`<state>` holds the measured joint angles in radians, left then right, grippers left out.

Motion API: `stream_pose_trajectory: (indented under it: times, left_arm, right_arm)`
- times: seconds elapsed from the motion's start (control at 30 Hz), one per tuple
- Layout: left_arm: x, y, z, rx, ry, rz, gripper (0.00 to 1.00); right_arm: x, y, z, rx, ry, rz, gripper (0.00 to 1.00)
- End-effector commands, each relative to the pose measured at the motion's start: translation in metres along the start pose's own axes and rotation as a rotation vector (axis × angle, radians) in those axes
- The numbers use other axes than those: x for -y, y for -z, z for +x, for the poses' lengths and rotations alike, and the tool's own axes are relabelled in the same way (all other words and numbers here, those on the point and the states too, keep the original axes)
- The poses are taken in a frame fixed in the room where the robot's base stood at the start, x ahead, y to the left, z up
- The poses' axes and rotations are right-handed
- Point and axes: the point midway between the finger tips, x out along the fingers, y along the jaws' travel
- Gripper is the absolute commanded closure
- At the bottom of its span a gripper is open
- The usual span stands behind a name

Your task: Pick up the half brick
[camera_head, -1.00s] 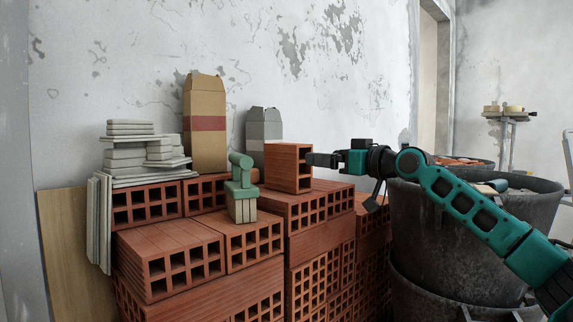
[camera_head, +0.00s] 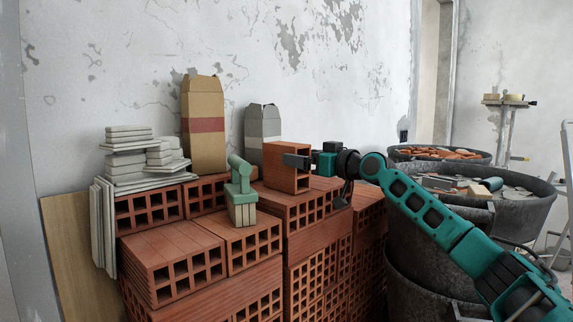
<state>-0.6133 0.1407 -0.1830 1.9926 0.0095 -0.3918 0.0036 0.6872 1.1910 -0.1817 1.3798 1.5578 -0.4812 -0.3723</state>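The half brick (camera_head: 280,180), an orange-red hollow block, stands upright on top of the brick stack in the middle of the head view. My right gripper (camera_head: 297,161) comes in from the right, level with the brick's upper half. One dark finger lies across the brick's near right face. The other finger is hidden, so I cannot tell whether the gripper is closed on the brick. The brick still appears to rest on the stack. My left gripper is not in view.
A green-handled tool (camera_head: 240,192) stands left of the half brick. A tan bag (camera_head: 204,145) and a grey bag (camera_head: 262,125) stand behind. Grey tiles (camera_head: 140,165) are piled at left. Dark buckets of rubble (camera_head: 520,215) stand at right, near my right arm.

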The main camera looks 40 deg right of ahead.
Motion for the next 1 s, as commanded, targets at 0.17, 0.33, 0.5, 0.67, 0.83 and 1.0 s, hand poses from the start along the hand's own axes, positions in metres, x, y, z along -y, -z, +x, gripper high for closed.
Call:
stream_pose_trajectory:
  times: [0.17, 0.33, 0.5, 0.67, 0.83, 1.0]
  left_arm:
    - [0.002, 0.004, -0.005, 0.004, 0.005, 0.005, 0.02]
    - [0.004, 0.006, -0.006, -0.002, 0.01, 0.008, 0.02]
    - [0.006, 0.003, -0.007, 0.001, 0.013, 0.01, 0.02]
    - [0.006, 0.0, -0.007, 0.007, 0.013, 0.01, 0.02]
    - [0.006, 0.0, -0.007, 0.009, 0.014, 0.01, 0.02]
    - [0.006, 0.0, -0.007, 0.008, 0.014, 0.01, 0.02]
  right_arm:
    - [0.001, 0.003, 0.023, -0.003, 0.002, 0.004, 0.06]
    - [0.0, 0.001, 0.039, -0.003, 0.0, 0.003, 0.06]
    - [0.001, 0.0, 0.045, -0.001, 0.0, 0.0, 0.06]
    - [0.001, -0.001, 0.045, 0.0, 0.0, -0.001, 0.06]
    - [0.001, -0.001, 0.045, 0.0, 0.0, -0.001, 0.2]
    - [0.0, -0.001, 0.045, 0.0, 0.0, 0.0, 0.36]
